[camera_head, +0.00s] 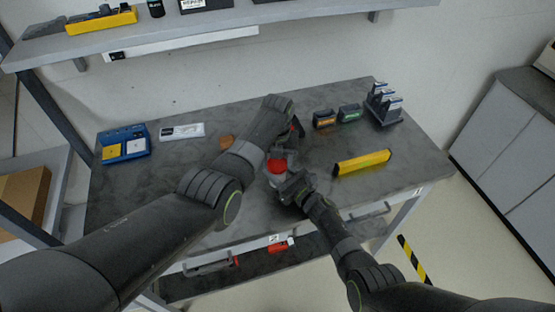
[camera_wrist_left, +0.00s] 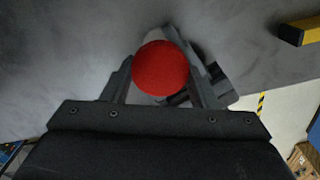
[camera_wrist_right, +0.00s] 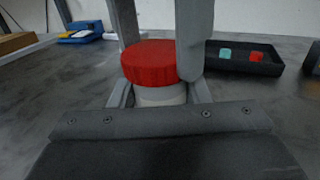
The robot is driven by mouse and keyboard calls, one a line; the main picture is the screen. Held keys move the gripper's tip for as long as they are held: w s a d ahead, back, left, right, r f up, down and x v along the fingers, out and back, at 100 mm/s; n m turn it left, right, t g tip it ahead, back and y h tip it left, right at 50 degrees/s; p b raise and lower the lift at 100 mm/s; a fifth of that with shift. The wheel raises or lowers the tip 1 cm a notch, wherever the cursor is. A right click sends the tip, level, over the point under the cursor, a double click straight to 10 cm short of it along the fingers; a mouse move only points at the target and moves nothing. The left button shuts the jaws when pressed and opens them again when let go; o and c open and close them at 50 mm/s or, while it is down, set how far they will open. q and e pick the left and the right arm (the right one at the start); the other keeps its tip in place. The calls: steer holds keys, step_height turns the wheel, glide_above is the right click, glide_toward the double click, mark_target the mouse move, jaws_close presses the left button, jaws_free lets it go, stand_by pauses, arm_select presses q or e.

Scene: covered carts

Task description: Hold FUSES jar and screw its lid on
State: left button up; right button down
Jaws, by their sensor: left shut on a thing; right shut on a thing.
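The red lid (camera_wrist_right: 150,62) sits level on top of the pale jar (camera_wrist_right: 160,95) in the right wrist view; I cannot tell how far it is screwed down. My left gripper (camera_head: 281,152) comes from above and is shut on the lid, with a finger on either side. The lid also shows as a round red disc in the left wrist view (camera_wrist_left: 161,68). My right gripper (camera_wrist_right: 160,94) is shut around the jar's body from the near side, below the lid. No FUSES lettering is readable, and most of the jar is hidden by the grippers.
A black tray (camera_wrist_right: 268,68) with teal and red pieces lies behind the jar. A yellow bar (camera_head: 362,162), orange and green cases (camera_head: 336,116) and a dark rack (camera_head: 384,110) stand to the right. A blue bin (camera_head: 124,143) and white box (camera_head: 182,131) are at the left.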

arm_select(q)
steer(key=o, duration=0.9)
arm_select(e)
steer(key=shift+f, duration=0.1)
arm_select(q)
steer(key=shift+r, duration=2.3)
steer(key=shift+c, duration=0.2)
